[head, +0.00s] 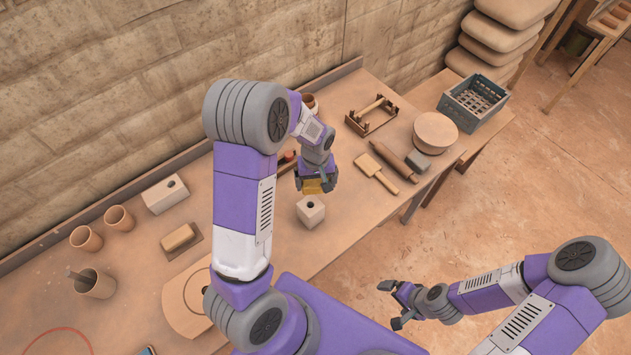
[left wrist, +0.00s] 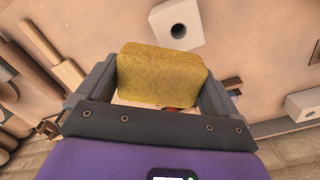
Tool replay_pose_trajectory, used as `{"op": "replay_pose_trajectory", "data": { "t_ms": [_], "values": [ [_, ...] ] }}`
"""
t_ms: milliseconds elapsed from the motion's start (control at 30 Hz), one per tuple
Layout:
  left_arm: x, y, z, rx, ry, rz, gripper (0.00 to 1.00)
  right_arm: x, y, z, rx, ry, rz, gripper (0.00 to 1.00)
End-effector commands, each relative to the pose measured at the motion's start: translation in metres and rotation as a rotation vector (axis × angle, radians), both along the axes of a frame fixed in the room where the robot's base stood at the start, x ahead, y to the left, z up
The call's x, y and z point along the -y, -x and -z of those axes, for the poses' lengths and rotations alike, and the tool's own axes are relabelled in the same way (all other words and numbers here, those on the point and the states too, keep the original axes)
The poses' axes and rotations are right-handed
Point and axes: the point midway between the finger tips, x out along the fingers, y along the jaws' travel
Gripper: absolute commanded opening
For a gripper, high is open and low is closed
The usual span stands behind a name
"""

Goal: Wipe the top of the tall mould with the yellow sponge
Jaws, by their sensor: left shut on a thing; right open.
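A pale, block-shaped mould with a round hole in its top (head: 310,211) stands on the workbench; it also shows in the left wrist view (left wrist: 177,24). My left gripper (head: 316,183) is shut on the yellow sponge (left wrist: 162,76), which also shows between its fingers in the head view (head: 312,187). The sponge is just behind the mould in the head view and appears apart from it; its height above the bench is hard to tell. A second, longer pale mould with a hole (head: 165,194) stands farther left. My right gripper (head: 396,302) is open and empty, off the bench's front side.
A wooden paddle (head: 375,172), rolling pin (head: 395,160), grey block (head: 417,162) and round disc (head: 435,132) lie right of the mould. Several clay cups (head: 86,239), a tan block on a board (head: 180,238) and a round board (head: 187,300) are left. A crate (head: 473,103) stands far right.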

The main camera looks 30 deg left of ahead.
Motion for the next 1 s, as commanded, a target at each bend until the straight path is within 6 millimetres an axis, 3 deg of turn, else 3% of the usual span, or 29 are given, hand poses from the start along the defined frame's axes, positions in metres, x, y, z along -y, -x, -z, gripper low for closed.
{"op": "replay_pose_trajectory", "data": {
  "t_ms": [333, 1000],
  "values": [
    [0.001, -0.001, -0.03, 0.001, 0.0, 0.003, 0.66, 0.0, 0.0, -0.024, 0.001, 0.0, 0.0, 0.99],
    [0.008, -0.001, -0.025, 0.001, 0.0, 0.048, 0.66, 0.0, 0.0, -0.016, 0.0, 0.0, 0.0, 0.99]
  ]
}}
